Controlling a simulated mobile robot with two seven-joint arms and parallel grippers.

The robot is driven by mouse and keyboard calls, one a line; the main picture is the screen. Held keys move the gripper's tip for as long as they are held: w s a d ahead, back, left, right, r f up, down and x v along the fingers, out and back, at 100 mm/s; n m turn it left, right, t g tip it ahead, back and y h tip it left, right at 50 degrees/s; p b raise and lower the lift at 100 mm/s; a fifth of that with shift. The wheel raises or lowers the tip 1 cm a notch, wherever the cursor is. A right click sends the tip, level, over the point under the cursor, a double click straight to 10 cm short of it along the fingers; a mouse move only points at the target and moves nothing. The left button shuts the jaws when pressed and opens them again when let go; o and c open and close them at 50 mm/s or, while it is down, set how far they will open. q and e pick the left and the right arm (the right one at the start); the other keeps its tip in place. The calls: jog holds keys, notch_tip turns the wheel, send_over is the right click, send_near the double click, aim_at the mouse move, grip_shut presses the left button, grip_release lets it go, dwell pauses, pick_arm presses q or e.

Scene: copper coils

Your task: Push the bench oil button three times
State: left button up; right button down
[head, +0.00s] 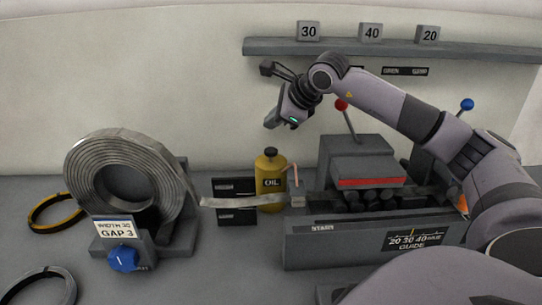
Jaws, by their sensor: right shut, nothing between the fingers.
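The yellow oil bottle (270,185), marked OIL, stands upright on the bench behind the metal strip. It has a black cap (271,153) on top, which looks like the button, and a thin copper-coloured spout at its right. My right gripper (273,122) is shut and empty. It appears above the bottle's cap in the picture, apart from it, with its arm coming in from the right. My left gripper is not in view.
A large metal coil (125,143) stands at left, its strip leading to a machine (345,240) with rollers. Levers with a red knob (341,104) and a blue knob (467,104) rise behind. A wall shelf (390,48) holds blocks 30, 40 and 20. Rings lie at far left.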

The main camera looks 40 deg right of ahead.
aim_at(269, 149)
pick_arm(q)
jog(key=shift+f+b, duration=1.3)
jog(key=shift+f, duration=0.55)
pick_arm(e)
jog(key=shift+f, duration=2.1)
pick_arm(q)
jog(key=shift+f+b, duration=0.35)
jog(key=shift+b, duration=0.05)
pick_arm(e)
jog(key=shift+f, duration=0.4)
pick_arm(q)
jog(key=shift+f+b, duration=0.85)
pick_arm(e)
jog(key=shift+f, duration=1)
pick_arm(q)
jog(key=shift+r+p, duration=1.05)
jog(key=shift+p, duration=0.05)
pick_arm(e)
jog(key=shift+r, duration=1.35)
notch_tip(269, 149, up, 5)
jog(key=p, duration=0.4)
jog(key=shift+r, duration=0.1)
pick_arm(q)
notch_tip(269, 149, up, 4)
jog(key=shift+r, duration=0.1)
